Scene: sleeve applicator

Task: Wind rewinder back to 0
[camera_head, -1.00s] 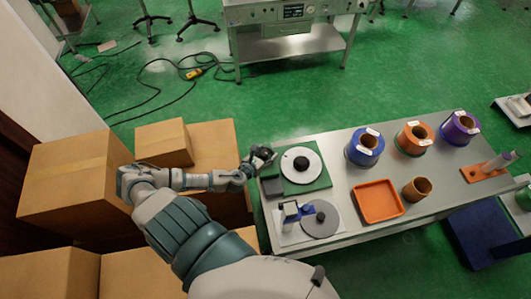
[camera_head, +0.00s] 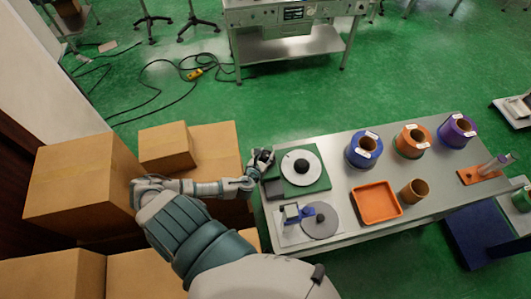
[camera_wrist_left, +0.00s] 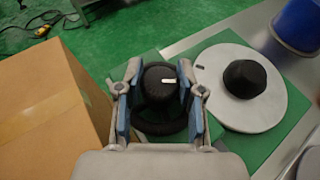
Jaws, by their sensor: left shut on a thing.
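The rewinder is a green base (camera_head: 318,184) with a round white disc (camera_head: 312,170) and a black hub on it, at the table's left end. In the left wrist view the disc (camera_wrist_left: 223,68) lies to the right, with its black hub (camera_wrist_left: 246,78). My left gripper (camera_head: 262,160) is at the base's left edge. In the left wrist view my left gripper (camera_wrist_left: 160,95) has its blue-padded fingers on both sides of a black knob (camera_wrist_left: 159,80) with a white mark, and is shut on it. Any number scale is too small to read. My right gripper is not in view.
A second device with a grey disc (camera_head: 320,221) stands just in front. An orange tray (camera_head: 376,202), a brown roll (camera_head: 413,192) and blue (camera_head: 364,150), orange (camera_head: 411,141) and purple (camera_head: 457,129) spools stand to the right. Cardboard boxes (camera_head: 85,180) crowd the left.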

